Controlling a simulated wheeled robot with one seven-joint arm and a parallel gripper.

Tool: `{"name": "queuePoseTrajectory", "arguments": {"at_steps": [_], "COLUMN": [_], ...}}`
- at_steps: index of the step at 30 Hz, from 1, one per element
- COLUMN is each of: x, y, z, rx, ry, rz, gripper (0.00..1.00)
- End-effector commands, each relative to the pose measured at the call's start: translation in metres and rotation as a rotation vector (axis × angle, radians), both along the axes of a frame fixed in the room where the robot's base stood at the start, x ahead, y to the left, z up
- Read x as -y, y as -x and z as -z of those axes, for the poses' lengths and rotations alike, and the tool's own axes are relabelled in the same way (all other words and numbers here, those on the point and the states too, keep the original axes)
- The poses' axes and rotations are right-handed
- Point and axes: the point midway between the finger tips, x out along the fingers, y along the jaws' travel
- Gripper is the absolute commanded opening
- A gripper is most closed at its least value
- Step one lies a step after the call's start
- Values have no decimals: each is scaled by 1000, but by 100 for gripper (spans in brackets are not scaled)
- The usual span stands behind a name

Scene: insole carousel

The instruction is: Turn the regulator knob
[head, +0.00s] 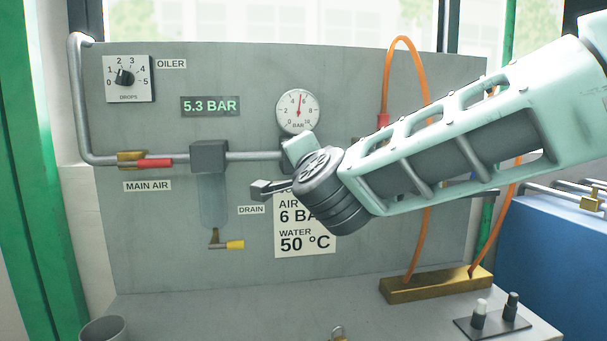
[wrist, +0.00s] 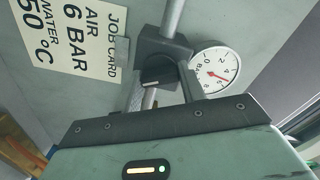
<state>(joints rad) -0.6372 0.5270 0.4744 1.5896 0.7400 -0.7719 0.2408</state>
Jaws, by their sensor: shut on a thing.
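The regulator knob (wrist: 157,70) is dark and round, and it shows in the wrist view under the pipe beside the gauge. My gripper (wrist: 161,86) has one finger on each side of it and is shut on it. In the head view my arm and wrist hide the knob and the fingertips. The round pressure gauge (head: 298,110) has a red needle between 4 and 6; it also shows in the wrist view (wrist: 215,70). The green display (head: 210,106) reads 5.3 BAR. The job card (head: 305,240) reads AIR 6 BAR and WATER 50 °C, partly covered by my wrist.
The oiler dial (head: 125,77) is at the panel's upper left. The main air valve has a red handle (head: 155,163). A clear filter bowl (head: 213,200) hangs over a yellow-handled drain. An orange hose (head: 402,42) runs behind my arm to a brass block (head: 437,284).

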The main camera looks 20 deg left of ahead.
Motion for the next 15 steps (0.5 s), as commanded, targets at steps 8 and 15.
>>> {"name": "queuePoseTrajectory", "arguments": {"at_steps": [8,15], "x": [0,0], "y": [0,0], "z": [2,1], "rx": [-54,-69], "ry": [-88,-110], "rz": [1,1], "gripper": [17,17]}}
